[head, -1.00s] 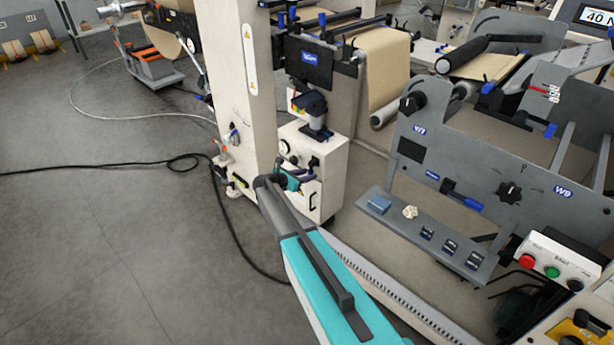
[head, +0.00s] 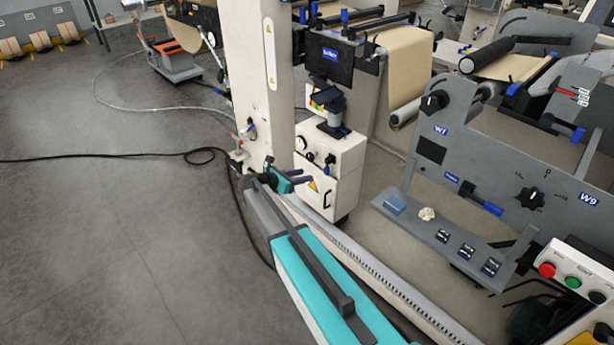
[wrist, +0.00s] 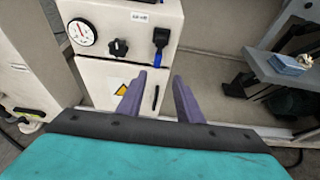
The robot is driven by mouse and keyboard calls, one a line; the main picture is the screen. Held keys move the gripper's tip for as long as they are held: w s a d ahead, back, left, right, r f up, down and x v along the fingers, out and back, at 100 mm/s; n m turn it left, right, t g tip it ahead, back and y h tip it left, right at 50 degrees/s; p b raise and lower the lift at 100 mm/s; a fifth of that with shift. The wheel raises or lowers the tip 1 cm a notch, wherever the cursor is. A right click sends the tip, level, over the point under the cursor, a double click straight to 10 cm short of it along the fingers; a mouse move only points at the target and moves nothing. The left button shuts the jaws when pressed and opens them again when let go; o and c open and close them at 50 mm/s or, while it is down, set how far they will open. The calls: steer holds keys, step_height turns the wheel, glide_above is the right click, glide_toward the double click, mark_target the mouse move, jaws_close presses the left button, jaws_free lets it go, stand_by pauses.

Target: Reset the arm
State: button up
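My gripper (wrist: 158,100) shows in the wrist view as two purple fingers held apart with nothing between them. Beyond the fingers is the front of a white cabinet (wrist: 105,72) with a gauge, a black knob and a yellow warning label. In the head view my teal and grey arm reaches up from the bottom edge. My gripper (head: 300,179) shows there small and dark, in front of the same white cabinet (head: 345,160). I cannot tell whether the fingers touch the cabinet; they look apart from it.
A white column (head: 265,90) stands left of the cabinet. A grey shelf (head: 465,250) with a blue block (head: 394,203) and a crumpled pale lump (head: 427,214) is at the right. A black cable (head: 100,157) lies on the open floor at the left. A toothed rail (head: 370,258) runs beside my arm.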

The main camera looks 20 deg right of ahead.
steer(key=shift+a+r, duration=0.1)
steer(key=shift+a, duration=0.1)
stand_by(0.4)
steer(key=s+d+f+m+g+y+p, duration=0.1)
steer(key=s+f+m+g+y, duration=0.15)
steer(key=s+f, duration=1.05)
steer(key=s+d+f+m+g+y, duration=0.1)
steer(key=s+f+m+g, duration=0.15)
steer(key=s+f, duration=1.05)
steer(key=s+a+m+g+y, duration=0.2)
steer(key=s+a+m, duration=0.1)
steer(key=s, duration=0.8)
steer(key=s+a+m+g+y, duration=0.2)
steer(key=s+a+m+y, duration=0.15)
steer(key=s, duration=0.75)
steer(key=s+a+m+g+y, duration=0.1)
steer(key=s+a+m+y, duration=0.2)
steer(key=s+a+m, duration=0.5)
steer(key=a+m, duration=0.1)
steer(key=m, duration=0.2)
steer(key=shift+a+r+y, duration=0.15)
steer(key=shift+a+y, duration=0.15)
steer(key=shift+a, duration=0.05)
